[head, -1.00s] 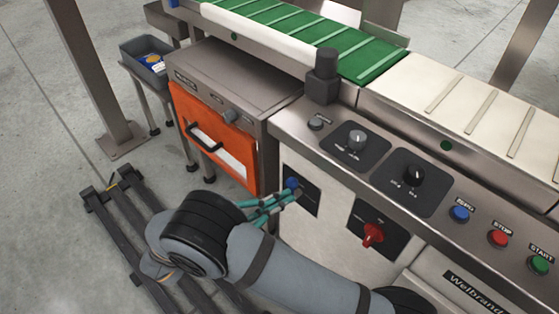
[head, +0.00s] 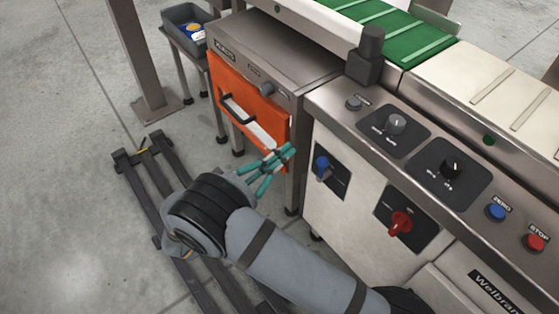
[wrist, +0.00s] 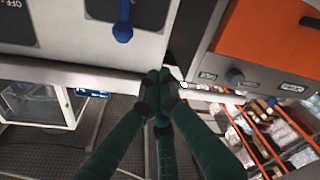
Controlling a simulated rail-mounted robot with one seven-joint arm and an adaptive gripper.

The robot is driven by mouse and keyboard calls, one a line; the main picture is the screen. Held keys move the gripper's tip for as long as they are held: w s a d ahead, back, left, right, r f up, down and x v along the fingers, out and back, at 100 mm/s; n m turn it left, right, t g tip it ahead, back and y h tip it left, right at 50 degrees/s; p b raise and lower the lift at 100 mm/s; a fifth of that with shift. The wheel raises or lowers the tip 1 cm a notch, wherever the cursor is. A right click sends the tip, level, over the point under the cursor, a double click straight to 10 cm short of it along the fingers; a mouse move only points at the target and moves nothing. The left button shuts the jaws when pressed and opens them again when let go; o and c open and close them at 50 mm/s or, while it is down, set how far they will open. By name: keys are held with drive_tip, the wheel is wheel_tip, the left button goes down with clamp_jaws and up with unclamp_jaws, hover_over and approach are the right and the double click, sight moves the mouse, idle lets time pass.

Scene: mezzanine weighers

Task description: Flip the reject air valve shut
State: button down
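The air valve shows as a blue handle (head: 321,165) on a dark plate on the pale front panel of the weigher. In the head view its blue end is at the top of the plate. In the wrist view the blue lever (wrist: 122,25) is at the top, its rounded end pointing down the picture. My gripper (head: 285,155) is left of the valve, apart from it, in front of the orange-fronted cabinet. In the wrist view its teal fingers (wrist: 159,77) come together at the tips, with nothing seen between them.
A red rotary switch (head: 400,223) sits right of the valve on the same panel. Knobs and a blue button (head: 495,211) are on the sloping console above. The orange cabinet front (head: 250,100) with its black handle is close behind my gripper.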

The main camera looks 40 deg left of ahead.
drive_tip(key=w, duration=0.2)
drive_tip(key=w+b, duration=0.1)
drive_tip(key=w, duration=0.2)
drive_tip(key=shift+w+d+r, duration=0.1)
drive_tip(key=shift+w+d, duration=0.25)
drive_tip(key=shift+w, duration=0.05)
drive_tip(key=shift+w+d+f+b, duration=0.1)
drive_tip(key=shift+d+f+b, duration=0.15)
drive_tip(key=shift+b, duration=0.15)
drive_tip(key=shift+s+d+f+b, duration=0.25)
drive_tip(key=shift+s+d+f, duration=0.1)
drive_tip(key=shift+d, duration=0.3)
drive_tip(key=shift+s+d+f+b, duration=0.25)
drive_tip(key=shift+s+d+f, duration=0.1)
drive_tip(key=shift+d, duration=0.25)
